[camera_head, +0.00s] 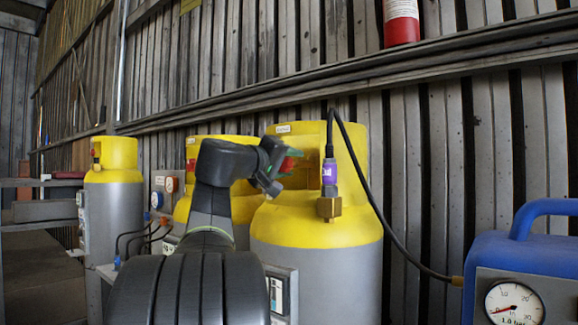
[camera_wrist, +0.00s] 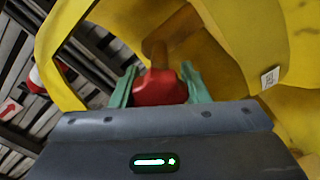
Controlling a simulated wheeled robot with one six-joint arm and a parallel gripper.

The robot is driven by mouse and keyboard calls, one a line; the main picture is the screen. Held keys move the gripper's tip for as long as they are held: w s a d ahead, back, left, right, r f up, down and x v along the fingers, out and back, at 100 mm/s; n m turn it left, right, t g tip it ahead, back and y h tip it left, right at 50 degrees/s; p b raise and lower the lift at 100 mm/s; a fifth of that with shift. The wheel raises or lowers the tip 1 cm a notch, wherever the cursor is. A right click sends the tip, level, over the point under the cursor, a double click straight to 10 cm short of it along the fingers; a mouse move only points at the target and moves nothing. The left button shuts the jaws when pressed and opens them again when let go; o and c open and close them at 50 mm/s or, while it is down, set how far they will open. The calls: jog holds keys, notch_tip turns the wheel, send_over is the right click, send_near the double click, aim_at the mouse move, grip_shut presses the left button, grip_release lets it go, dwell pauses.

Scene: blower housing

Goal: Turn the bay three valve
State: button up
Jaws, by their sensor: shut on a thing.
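A red valve handle (camera_wrist: 160,88) sits inside the yellow collar of a gas cylinder. My gripper (camera_wrist: 157,84) has its green fingers on both sides of the handle and is shut on it. In the head view my gripper (camera_head: 283,168) reaches into the collar opening of the nearest yellow-topped grey cylinder (camera_head: 318,235), and only a little of the red handle (camera_head: 288,164) shows behind it. I cannot read which bay this cylinder is in.
More yellow-topped cylinders stand behind and at the left (camera_head: 113,190). The black hose (camera_head: 385,222) runs right to a blue unit (camera_head: 535,265) with a pressure gauge (camera_head: 514,303). A red extinguisher (camera_head: 401,22) is on the slatted wall.

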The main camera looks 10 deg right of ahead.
jog(key=shift+f, duration=0.15)
jog(key=o, duration=1)
jog(key=shift+c, duration=0.2)
jog(key=v, duration=1.4)
jog(key=shift+d, duration=0.15)
jog(key=x, duration=1.3)
jog(key=shift+w+d, duration=0.3)
jog(key=shift+a, duration=0.1)
